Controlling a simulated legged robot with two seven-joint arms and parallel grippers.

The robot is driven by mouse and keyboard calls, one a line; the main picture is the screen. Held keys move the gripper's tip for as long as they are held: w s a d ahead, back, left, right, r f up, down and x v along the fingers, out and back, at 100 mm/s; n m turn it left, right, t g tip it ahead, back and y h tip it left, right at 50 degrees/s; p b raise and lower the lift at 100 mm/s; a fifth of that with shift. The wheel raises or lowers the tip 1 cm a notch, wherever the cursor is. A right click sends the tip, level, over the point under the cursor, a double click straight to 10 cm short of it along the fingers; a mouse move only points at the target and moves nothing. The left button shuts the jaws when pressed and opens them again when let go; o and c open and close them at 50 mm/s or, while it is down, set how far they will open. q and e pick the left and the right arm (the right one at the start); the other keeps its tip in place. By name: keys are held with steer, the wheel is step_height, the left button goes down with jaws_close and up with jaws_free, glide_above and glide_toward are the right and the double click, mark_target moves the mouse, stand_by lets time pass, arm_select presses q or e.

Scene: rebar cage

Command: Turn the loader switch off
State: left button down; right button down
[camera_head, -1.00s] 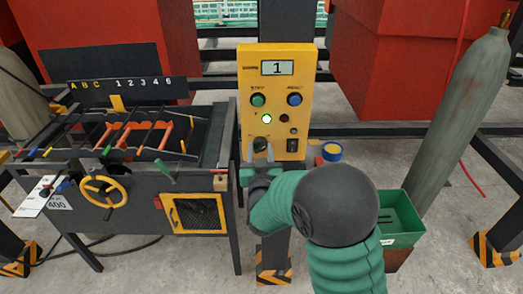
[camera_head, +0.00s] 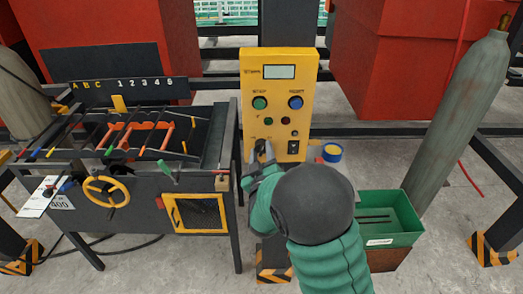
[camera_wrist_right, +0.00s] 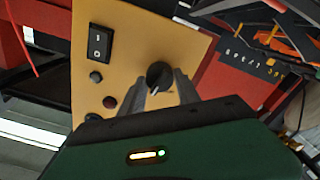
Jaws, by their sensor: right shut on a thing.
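The yellow control panel (camera_head: 306,85) stands upright on a post in the middle of the head view. Its display (camera_head: 279,72) is blank and its small indicator lamp (camera_head: 269,121) is dark. The black rotary switch (camera_head: 261,146) is low on the panel's left side; it also shows in the right wrist view (camera_wrist_right: 159,75). My right gripper (camera_head: 263,155) is shut on this rotary switch, with a finger on each side of the knob. A black rocker switch (camera_head: 293,147) sits to the right of the knob, clear of the fingers. My left gripper is not in view.
A dark bench with colored rods (camera_head: 140,130) and a yellow handwheel (camera_head: 106,191) stands close on the left. A green bin (camera_head: 398,213) is at the lower right, beside a grey gas cylinder (camera_head: 462,105).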

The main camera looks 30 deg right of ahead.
steer(key=n+p, duration=0.3)
steer(key=n, duration=0.2)
steer(key=shift+n, duration=0.3)
steer(key=n+p, duration=0.3)
steer(key=n, duration=0.2)
steer(key=shift+n, duration=0.4)
steer(key=c, duration=1.3)
jaws_free()
steer(key=o, duration=0.4)
steer(key=shift+w+f, duration=0.15)
steer(key=shift+w, duration=0.05)
steer(key=shift+o, duration=0.2)
steer(key=shift+d, duration=0.15)
steer(key=shift+s, duration=0.1)
